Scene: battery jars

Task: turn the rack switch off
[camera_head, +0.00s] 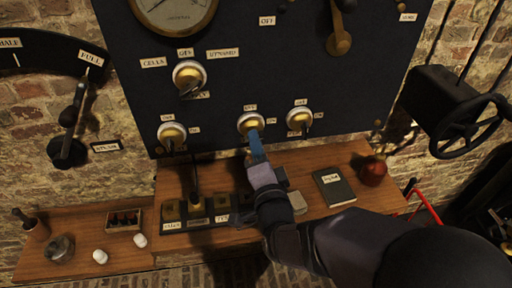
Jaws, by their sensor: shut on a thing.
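Three brass rotary switches with pale rims sit along the lower part of the dark panel: a left one (172,134), a middle one (250,121) and a right one (300,117). Small OFF and ON labels stand by them; I cannot read which one is the rack switch. My gripper (256,141), with blue fingers, reaches up from the lower right and is shut on the middle switch's handle. The fingers hide the handle, so its setting does not show clearly. The left switch's handle points down.
A larger switch (189,76) and a gauge (174,8) are above. The wooden shelf (110,214) below holds a row of small blocks (197,206), a dark green book (334,187) and a reddish round object (373,171). A black handwheel (468,126) stands at right.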

